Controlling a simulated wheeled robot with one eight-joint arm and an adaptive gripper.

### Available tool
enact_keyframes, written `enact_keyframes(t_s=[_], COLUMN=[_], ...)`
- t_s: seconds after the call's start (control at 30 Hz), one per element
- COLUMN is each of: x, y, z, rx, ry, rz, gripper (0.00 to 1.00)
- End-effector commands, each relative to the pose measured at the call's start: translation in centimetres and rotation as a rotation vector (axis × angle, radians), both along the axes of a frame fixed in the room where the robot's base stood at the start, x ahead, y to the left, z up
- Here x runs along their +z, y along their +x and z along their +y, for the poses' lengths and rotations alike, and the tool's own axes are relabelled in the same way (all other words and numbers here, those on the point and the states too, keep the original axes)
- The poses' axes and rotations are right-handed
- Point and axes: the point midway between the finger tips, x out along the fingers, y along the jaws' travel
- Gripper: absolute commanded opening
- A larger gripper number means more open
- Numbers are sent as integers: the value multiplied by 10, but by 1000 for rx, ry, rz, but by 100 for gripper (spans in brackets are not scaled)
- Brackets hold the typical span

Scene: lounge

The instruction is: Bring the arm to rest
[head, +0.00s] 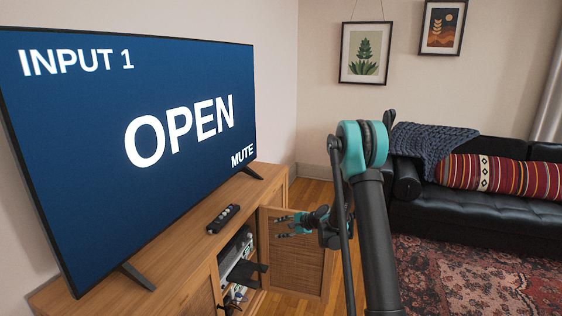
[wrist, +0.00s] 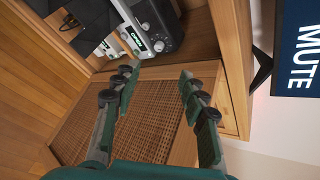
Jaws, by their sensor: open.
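My arm extends forward in the head view. My gripper (head: 290,224) is at its far end, in front of the open woven cabinet door. In the wrist view my gripper (wrist: 160,72) has its two fingers spread apart with nothing between them. The woven door panel (wrist: 148,115) shows behind the fingers, and I cannot tell whether they touch it.
A wooden cabinet (head: 190,232) carries a large TV (head: 80,130) and a dark remote-like device (head: 223,218). Electronic devices (head: 236,256) sit inside the open compartment. A black sofa (head: 450,210) and patterned rug (head: 440,280) are on the right.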

Motion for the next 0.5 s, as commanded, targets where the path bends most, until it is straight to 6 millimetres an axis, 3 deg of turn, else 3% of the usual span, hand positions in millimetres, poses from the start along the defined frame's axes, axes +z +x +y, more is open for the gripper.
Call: enact_keyframes(t_s=[0.2,0.5], x=[43,81], y=[-53,-138], z=[-26,-67], rx=[104,273], ry=[-220,-518], rz=[-93,-197], gripper=[43,43])
